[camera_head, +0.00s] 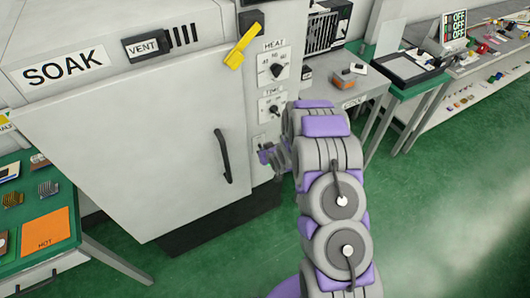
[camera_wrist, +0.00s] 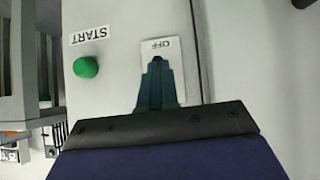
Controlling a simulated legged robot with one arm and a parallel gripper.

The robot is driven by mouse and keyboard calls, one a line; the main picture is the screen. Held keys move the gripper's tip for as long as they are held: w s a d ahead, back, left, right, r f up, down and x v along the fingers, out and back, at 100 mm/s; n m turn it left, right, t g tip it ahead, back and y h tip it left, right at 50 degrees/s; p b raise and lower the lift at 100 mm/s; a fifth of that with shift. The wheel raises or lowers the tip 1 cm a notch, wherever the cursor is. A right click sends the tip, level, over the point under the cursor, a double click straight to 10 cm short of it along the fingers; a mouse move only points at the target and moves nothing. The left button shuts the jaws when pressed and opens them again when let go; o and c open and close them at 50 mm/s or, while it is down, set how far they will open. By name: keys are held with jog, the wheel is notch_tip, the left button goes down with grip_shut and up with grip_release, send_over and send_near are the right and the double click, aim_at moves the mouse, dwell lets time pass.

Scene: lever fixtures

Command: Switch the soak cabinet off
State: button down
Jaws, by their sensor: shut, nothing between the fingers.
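The soak cabinet (camera_head: 140,130) is a large pale box with a SOAK label and a dark door handle (camera_head: 222,156). In the wrist view, a white plate marked OFF (camera_wrist: 177,46) shows upside down, beside a green button (camera_wrist: 86,67) labelled START. My gripper (camera_wrist: 158,62) is shut and empty, its dark fingers in front of the OFF plate and covering much of it. Whether they touch it, and any switch behind them, I cannot tell. In the head view my gripper (camera_head: 268,156) is low at the cabinet's control strip, partly hidden by my arm.
HEAT (camera_head: 278,71) and TIME (camera_head: 273,109) dials sit on the control strip above my gripper. A green table with an orange HOT pad (camera_head: 46,232) stands at left. Grey benches (camera_head: 355,93) stand at right. Green floor (camera_head: 440,200) is open at right.

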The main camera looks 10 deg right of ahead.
jog(key=shift+d+f+t, duration=0.1)
jog(key=shift+f+t, duration=0.15)
jog(key=shift+t, duration=0.05)
jog(key=shift+r, duration=0.15)
jog(key=shift+r+p, duration=0.4)
jog(key=shift+r, duration=0.25)
